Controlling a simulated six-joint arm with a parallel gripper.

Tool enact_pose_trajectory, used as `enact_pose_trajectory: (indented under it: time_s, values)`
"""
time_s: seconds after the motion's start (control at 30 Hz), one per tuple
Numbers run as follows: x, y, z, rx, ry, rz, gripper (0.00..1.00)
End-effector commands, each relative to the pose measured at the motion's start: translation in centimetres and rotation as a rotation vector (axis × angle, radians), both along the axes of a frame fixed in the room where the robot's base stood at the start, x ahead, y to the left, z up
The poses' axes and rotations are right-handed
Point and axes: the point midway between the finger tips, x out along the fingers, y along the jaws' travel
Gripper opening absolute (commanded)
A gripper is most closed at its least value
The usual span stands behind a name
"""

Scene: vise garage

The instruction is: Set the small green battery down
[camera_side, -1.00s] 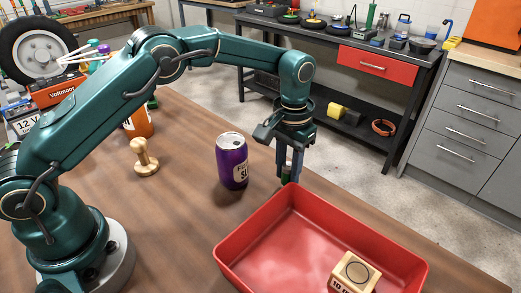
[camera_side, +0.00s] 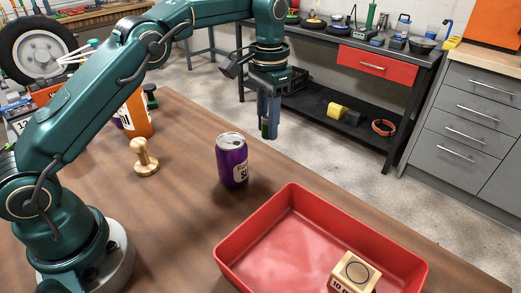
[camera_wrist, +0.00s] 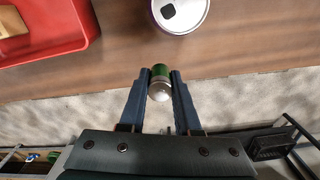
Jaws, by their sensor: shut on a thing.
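My gripper (camera_side: 268,128) is shut on the small green battery (camera_side: 265,128) and holds it in the air near the table's far edge, behind the purple can. In the wrist view the battery (camera_wrist: 160,82) sits between the two blue fingertips (camera_wrist: 161,78), its silver end facing the camera. In the side view the fingers cover most of it. The wooden table (camera_side: 110,215) lies below and nearer the side camera.
A purple can (camera_side: 232,162) stands on the table close to my gripper. A red tray (camera_side: 240,255) at the front right holds a wooden block (camera_side: 354,272). A wooden peg-shaped piece (camera_side: 145,158) and an orange bottle (camera_side: 138,115) stand to the left. Table between the peg piece and tray is clear.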

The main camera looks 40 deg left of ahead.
Motion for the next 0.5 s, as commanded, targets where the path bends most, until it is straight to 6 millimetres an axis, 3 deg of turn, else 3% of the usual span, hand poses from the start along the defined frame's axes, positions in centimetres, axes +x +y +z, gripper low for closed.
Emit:
enact_pose_trajectory:
  time_s: [0.17, 0.3, 0.5]
  values:
    - [0.1, 8.0, 0.1, 0.0, -0.002, 0.057, 0.0]
    - [-1.1, 14.7, 0.2, 0.0, -0.002, 0.133, 0.0]
    - [-3.7, 21.6, 0.2, -0.001, -0.002, 0.282, 0.0]
